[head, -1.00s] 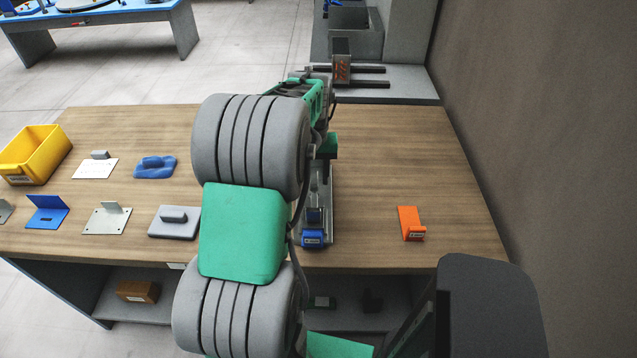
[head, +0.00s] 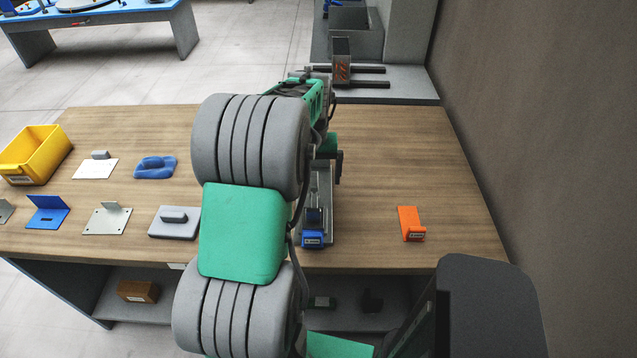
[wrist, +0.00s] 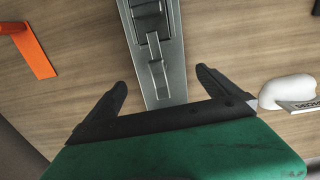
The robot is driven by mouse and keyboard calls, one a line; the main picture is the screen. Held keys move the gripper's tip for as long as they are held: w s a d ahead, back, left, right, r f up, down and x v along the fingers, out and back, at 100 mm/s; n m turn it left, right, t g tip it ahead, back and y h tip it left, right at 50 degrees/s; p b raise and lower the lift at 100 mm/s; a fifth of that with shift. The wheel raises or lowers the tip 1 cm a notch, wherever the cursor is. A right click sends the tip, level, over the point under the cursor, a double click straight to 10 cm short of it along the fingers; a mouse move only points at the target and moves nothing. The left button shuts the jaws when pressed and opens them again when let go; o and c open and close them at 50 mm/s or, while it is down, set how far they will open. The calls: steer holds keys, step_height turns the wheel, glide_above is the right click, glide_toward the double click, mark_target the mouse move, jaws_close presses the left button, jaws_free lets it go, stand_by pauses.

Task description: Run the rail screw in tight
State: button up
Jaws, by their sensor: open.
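A grey metal rail (head: 327,212) lies on the wooden bench, partly behind my arm in the head view, with a blue labelled block (head: 312,239) at its near end. In the wrist view the rail (wrist: 177,62) runs down from the top edge and carries a dark piece (wrist: 149,22) and a small grey raised part (wrist: 158,76). I cannot make out which part is the screw. My gripper (wrist: 161,82) is open and empty, its two black fingers spread to either side of the rail's end in the picture. Whether they touch anything, I cannot tell.
An orange bracket (head: 411,224) stands right of the rail, with clear bench between. A white rounded thing with a label (wrist: 288,92) is close to the right finger in the wrist view. Left of my arm are a grey plate (head: 174,224), other brackets and a yellow bin (head: 34,154).

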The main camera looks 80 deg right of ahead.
mark_target(314, 179)
step_height(314, 179, up, 7)
steer(key=p, duration=0.4)
steer(key=shift+f, duration=0.1)
steer(key=w+a+r+n+t+h, duration=0.1)
steer(key=w+a+r+n, duration=0.2)
steer(key=w+a, duration=0.7)
steer(key=w+a+r+n, duration=0.4)
steer(key=w+a, duration=0.4)
steer(key=w, duration=0.5)
steer(key=w+a+n+t+y, duration=0.1)
steer(key=a+n+t, duration=0.2)
steer(key=a, duration=2.6)
steer(key=n, duration=0.4)
steer(key=shift+w+a+r+n, duration=0.25)
steer(key=shift+w+r+n, duration=0.05)
steer(key=shift+w+n, duration=0.1)
